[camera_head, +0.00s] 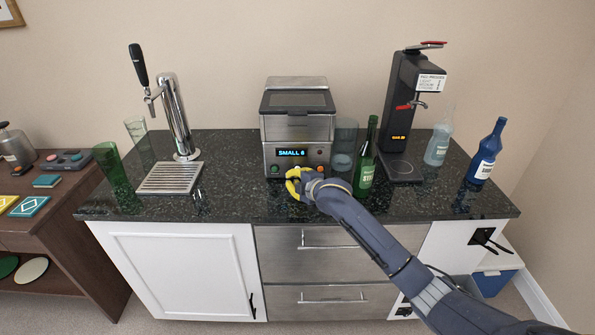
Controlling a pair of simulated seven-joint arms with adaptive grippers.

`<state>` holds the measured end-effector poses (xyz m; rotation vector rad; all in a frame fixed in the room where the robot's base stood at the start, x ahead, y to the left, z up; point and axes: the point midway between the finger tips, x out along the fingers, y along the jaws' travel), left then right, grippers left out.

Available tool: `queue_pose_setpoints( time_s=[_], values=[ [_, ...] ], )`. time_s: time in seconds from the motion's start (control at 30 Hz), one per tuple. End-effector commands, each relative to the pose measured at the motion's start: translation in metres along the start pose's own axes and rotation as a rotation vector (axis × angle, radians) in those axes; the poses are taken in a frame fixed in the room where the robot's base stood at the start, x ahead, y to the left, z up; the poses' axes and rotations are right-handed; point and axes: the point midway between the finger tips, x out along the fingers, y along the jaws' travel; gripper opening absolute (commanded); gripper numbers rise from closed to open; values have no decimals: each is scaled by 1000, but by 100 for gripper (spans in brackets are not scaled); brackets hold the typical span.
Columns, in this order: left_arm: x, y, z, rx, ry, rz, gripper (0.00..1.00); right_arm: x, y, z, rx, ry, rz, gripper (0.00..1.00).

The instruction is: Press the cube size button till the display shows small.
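The ice maker (297,125) is a steel box with a dark lid at the back middle of the counter. Its display (292,153) is lit and reads "SMALL 6". A green button (275,170) shows below the display at the left. My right gripper (294,182), with yellow fingers, is at the lower front of the ice maker. It covers part of the button row, so the cube size button cannot be made out. I cannot tell whether the fingers touch a button or whether they are open or shut. My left gripper is out of view.
A green bottle (366,158) and a clear glass (344,145) stand close right of the ice maker. A black dispenser (400,105) and a blue bottle (487,150) are farther right. A beer tap (177,115) stands left. The dark counter (232,185) is clear between tap and ice maker.

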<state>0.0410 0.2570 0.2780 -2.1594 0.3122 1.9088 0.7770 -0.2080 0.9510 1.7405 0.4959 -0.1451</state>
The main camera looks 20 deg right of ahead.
Motion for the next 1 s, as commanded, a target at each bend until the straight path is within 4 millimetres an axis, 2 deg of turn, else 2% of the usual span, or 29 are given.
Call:
queue_pose_setpoints(
  time_s=[0.23, 0.7, 1.0],
  values=[
    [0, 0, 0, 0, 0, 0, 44, -3, -2, -2, -1, 0, -1, 0],
    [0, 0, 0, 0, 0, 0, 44, -33, -18, -18, -2, 0, -1, 0],
    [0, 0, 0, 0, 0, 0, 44, -40, -21, -21, -1, -1, 0, 0]
  ],
)
